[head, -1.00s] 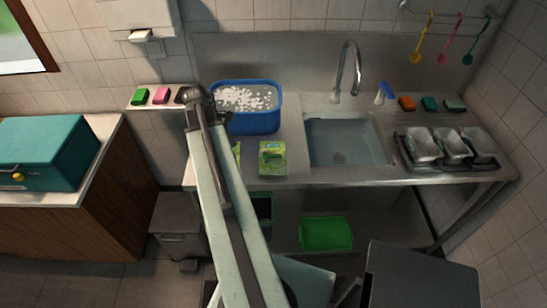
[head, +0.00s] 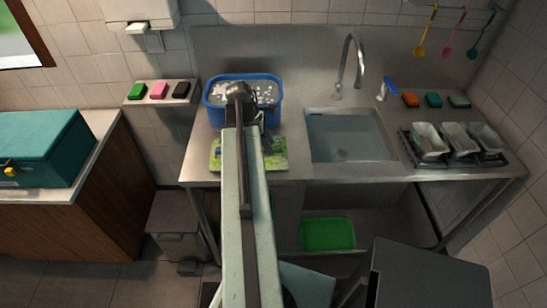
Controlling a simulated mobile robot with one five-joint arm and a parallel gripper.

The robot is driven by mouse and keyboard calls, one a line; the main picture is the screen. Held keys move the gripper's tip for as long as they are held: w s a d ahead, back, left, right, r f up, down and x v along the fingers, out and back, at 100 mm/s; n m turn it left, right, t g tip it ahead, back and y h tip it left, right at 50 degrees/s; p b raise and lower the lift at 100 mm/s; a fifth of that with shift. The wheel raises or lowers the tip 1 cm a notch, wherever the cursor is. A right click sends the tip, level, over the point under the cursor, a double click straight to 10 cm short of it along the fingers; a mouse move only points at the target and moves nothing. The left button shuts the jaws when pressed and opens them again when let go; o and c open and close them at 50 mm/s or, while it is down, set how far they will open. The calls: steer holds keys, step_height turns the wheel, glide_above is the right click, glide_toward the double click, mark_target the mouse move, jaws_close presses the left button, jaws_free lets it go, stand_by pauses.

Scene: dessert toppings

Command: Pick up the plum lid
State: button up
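I cannot make out a plum-coloured lid in the head view. My arm runs up the middle of the picture to a bend over the blue tub. A small dark part of its far end, perhaps my gripper (head: 267,142), shows just right of the arm, above the green patterned surface (head: 277,160) on the counter. The fingers are not clear, so I cannot tell whether they are open or holding anything. My arm hides the middle of the green surface and part of the tub.
A blue tub (head: 211,118) with white bits stands at the back of the steel counter (head: 197,160). The sink (head: 345,135) is to its right, then a rack (head: 410,150) with several metal containers. A green tray (head: 327,233) lies on the lower shelf. A teal box (head: 45,150) is left.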

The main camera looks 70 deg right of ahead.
steer(key=b+x, duration=0.1)
steer(key=x, duration=0.1)
steer(key=shift+f, duration=0.35)
steer(key=shift+r, duration=0.15)
jaws_close()
steer(key=shift+r, duration=0.1)
step_height(320, 180, up, 10)
steer(key=p, duration=1)
